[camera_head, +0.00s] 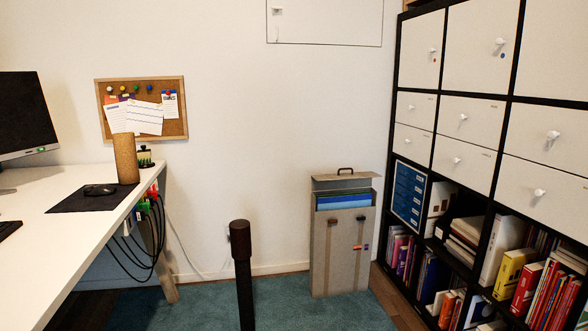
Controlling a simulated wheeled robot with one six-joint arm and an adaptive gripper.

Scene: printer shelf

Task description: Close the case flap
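The case (343,255) is a tall grey-beige box standing upright on the floor by the back wall, left of the shelf. Blue folders (343,201) show in the opening below the flap. Two straps with dark ends run down the case's front. My gripper is not in view.
A black shelf (398,77) with white drawers and books stands close on the right. A white desk (58,228) with hanging cables is on the left. A dark post (243,275) rises from the bottom edge; I cannot tell whether it is mine. Teal carpet (200,309) is open before the case.

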